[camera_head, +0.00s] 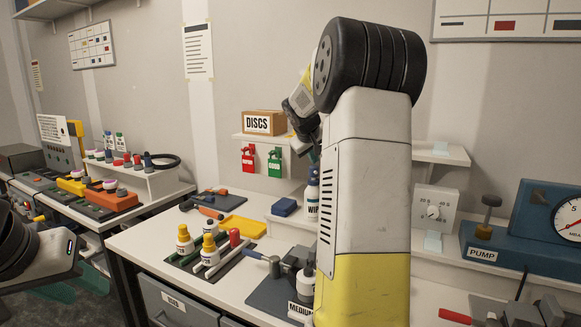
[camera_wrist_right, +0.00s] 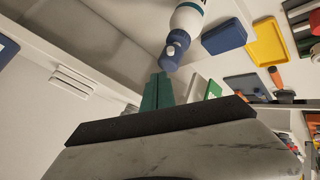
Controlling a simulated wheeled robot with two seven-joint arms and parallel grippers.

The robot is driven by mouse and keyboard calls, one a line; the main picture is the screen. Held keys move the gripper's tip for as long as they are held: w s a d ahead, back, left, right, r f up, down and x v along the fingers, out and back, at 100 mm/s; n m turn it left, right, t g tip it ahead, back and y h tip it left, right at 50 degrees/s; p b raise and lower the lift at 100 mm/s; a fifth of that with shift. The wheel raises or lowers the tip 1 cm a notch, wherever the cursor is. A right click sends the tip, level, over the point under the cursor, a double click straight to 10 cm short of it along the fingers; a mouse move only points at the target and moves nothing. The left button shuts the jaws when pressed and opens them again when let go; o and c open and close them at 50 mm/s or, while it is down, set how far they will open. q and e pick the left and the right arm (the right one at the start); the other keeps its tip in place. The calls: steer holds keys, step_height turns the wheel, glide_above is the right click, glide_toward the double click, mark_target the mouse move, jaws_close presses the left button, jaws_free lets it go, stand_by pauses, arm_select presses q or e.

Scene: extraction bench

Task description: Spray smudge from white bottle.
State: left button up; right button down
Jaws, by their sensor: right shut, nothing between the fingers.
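The white bottle (camera_head: 312,203) with dark blue lettering and a blue spray top stands upright on the back ledge, partly hidden by my right arm. In the right wrist view the bottle (camera_wrist_right: 189,18) is at the top, its nozzle pointing toward my fingers. My right gripper (camera_wrist_right: 157,92) has green fingers shut together, empty, close to the nozzle; I cannot tell whether they touch it. In the head view my right gripper is mostly hidden behind my arm, above the bottle. My left arm shows at the lower left; its gripper fingers cannot be made out clearly. I see no smudge.
A blue box (camera_head: 284,207) sits left of the bottle, and a yellow tray (camera_head: 241,227) lies further left. Several small bottles and tubes stand in front. A DISCS box (camera_head: 263,122) is on the shelf above red and green tags. The pump (camera_head: 500,250) stands right.

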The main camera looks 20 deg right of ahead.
mark_target(313, 167)
steer(key=shift+f, duration=0.6)
stand_by(0.3)
steer(key=shift+r, duration=1.1)
step_height(313, 167, up, 6)
stand_by(0.4)
stand_by(2.3)
